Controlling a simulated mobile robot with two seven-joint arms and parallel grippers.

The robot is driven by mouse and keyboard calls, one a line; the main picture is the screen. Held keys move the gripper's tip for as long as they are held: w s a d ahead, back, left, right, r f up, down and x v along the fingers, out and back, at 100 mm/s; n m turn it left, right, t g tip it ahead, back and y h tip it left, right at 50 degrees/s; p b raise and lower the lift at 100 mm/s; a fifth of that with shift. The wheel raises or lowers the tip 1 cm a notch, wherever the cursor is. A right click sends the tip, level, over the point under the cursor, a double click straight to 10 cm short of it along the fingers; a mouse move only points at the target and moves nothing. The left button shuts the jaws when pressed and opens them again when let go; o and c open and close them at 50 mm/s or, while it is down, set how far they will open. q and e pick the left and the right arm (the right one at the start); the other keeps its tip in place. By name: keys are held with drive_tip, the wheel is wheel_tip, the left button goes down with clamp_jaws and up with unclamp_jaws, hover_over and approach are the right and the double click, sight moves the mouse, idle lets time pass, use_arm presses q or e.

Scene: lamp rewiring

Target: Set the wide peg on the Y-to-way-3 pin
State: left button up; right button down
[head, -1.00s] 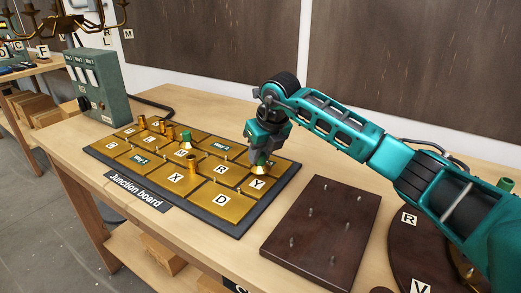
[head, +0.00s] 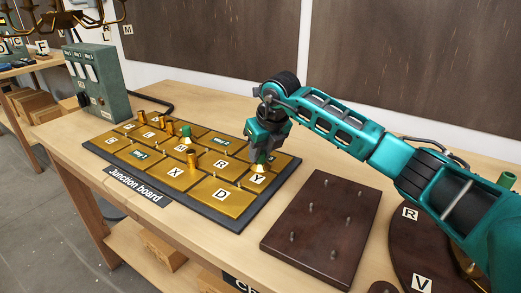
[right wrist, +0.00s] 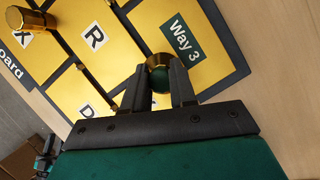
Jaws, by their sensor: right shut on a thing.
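My right gripper (head: 262,152) is shut on the wide peg (head: 259,167), which has a green top and a flared gold base. It holds the peg upright at the right part of the junction board (head: 245,221), just behind the Y label (head: 258,179). In the right wrist view the peg (right wrist: 159,66) sits between the fingertips, beside the Way 3 label (right wrist: 181,38). The pin under the peg is hidden, and I cannot tell whether the peg is fully down.
Another green-topped peg (head: 185,140) and several gold cylinders, one by X (head: 192,161), stand on the board. A grey switch box (head: 97,82) stands behind left. A dark pin plate (head: 322,226) lies right of the board, with a round dark base (head: 408,240) beyond.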

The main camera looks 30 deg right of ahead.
drive_tip(key=c, duration=0.8)
unclamp_jaws()
drive_tip(key=v, duration=1.2)
drive_tip(key=shift+s+r+p, duration=0.15)
drive_tip(key=shift+r+p, duration=0.2)
drive_tip(key=shift+r, duration=0.05)
